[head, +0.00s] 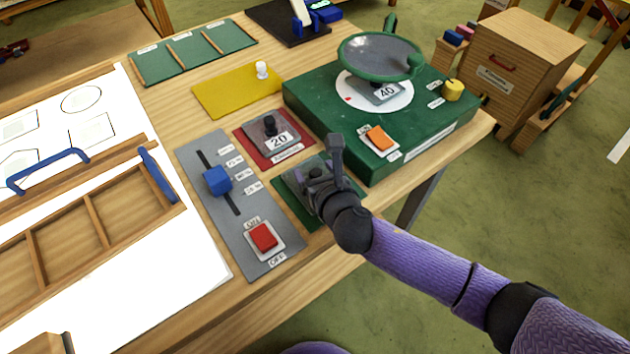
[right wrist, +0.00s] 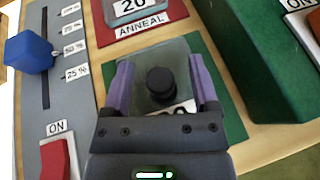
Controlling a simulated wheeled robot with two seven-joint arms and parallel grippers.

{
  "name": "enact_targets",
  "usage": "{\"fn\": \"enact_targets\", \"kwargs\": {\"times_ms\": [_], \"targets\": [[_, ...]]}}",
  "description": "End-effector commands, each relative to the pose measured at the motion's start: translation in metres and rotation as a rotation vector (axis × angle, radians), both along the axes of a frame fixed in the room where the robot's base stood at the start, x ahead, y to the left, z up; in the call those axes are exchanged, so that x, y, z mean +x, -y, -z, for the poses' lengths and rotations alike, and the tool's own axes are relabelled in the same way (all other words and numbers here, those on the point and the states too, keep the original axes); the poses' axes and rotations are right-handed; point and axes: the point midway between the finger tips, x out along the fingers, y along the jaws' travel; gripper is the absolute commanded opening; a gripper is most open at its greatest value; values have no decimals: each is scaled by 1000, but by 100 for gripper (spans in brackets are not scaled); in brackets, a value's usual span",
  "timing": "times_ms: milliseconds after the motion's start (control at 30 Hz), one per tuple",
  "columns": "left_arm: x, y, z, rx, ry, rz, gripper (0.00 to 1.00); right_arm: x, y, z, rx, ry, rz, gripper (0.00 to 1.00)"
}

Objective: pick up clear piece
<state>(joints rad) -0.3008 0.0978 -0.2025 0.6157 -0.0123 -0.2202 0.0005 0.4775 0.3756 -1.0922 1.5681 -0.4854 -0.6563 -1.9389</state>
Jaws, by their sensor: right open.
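Several pale outlined shapes lie on the white sheet at the left of the head view, among them a round one (head: 82,99) and a four-sided one (head: 92,131). I cannot tell whether they are clear pieces or drawings. My right gripper (head: 318,178) is far to their right, over a small green panel (head: 288,196). In the right wrist view my open gripper (right wrist: 160,60) has one finger on each side of a black knob (right wrist: 160,82) on a grey plate. Contact is not clear. The plate's number is partly hidden. My left gripper is not in view.
A grey panel (head: 205,165) has a blue slider (head: 217,180) and a red switch (head: 263,237). A red panel (head: 255,145), a green box (head: 440,135) with a round dish (head: 380,55), and a yellow sheet (head: 225,97) stand nearby. A wooden frame (head: 60,262) lies at left.

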Motion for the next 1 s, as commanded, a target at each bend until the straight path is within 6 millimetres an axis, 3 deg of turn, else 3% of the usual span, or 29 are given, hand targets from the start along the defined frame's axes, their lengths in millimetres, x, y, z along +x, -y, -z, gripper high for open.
{"fn": "enact_targets", "kwargs": {"times_ms": [33, 300, 400, 667, 900, 1000], "targets": [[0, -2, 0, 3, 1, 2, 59, 0, 0, 0, 0, 0, 0, 72], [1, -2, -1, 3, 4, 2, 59, 0, 0, 0, 0, 0, 1, 15], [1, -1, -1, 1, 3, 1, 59, 0, 0, 0, 0, 0, 1, 0], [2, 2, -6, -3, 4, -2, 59, 0, 0, -8, 0, 2, 1, 0], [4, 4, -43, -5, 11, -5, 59, 0, 0, -75, 2, 7, 0, 0], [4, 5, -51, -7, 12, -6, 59, 0, 0, -93, 1, 5, 1, 0]]}}
